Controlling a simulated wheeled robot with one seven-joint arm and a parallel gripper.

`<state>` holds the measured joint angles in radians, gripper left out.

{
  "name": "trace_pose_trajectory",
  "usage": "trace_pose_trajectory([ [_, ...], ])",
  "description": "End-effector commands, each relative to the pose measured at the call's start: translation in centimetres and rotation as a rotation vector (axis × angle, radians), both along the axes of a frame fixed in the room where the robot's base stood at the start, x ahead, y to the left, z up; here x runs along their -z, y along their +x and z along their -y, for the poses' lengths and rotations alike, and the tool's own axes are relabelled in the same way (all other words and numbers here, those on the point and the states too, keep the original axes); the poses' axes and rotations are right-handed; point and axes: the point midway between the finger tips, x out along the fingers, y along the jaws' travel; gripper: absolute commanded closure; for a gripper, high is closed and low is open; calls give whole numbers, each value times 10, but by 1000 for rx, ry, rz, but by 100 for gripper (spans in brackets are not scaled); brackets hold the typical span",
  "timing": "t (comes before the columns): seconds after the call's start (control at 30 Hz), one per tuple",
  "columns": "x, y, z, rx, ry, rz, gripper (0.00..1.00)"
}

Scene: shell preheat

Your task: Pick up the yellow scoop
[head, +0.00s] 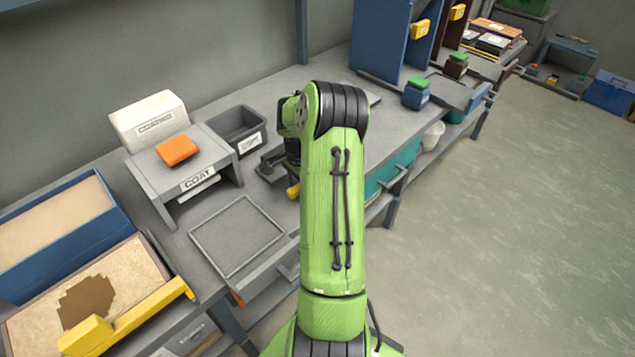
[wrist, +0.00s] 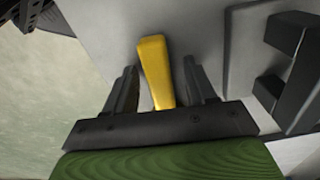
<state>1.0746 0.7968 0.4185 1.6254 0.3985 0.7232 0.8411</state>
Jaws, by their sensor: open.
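The yellow scoop (wrist: 153,62) shows in the wrist view as a yellow bar, likely its handle, standing out against a grey surface. My gripper (wrist: 160,75) is open, with one dark finger on each side of the yellow bar and a visible gap at each side. The bar's near end passes behind the gripper's dark palm edge, so the contact there is hidden. In the head view a small yellow end of the scoop (head: 293,191) shows at the left edge of my green arm, low over the bench; the arm hides the rest.
A dark bin (head: 236,128) and a grey stand labelled COAT (head: 197,180) with an orange block (head: 177,150) are left of my arm. A square outlined tray (head: 237,235) lies empty in front. A yellow bar-like tool (head: 140,313) crosses a sand-coloured box at lower left.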

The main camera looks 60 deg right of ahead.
Motion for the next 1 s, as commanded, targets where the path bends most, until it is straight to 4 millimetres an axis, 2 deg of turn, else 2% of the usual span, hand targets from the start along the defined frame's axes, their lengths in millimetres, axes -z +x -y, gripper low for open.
trace_pose_trajectory([
  [0.03, -1, 0, 0, 0, 0, 0, 49],
  [0.07, -1, 0, 0, 0, 0, 0, 54],
  [0.37, -1, 0, 0, 0, 0, 0, 100],
  [0.57, -1, 0, 0, 0, 0, 0, 100],
  [0.67, -11, 0, 0, 0, -1, 1, 100],
  [0.9, -72, 1, 0, -1, -4, 3, 100],
  [1.0, -91, 1, 0, -1, -3, 2, 100],
])
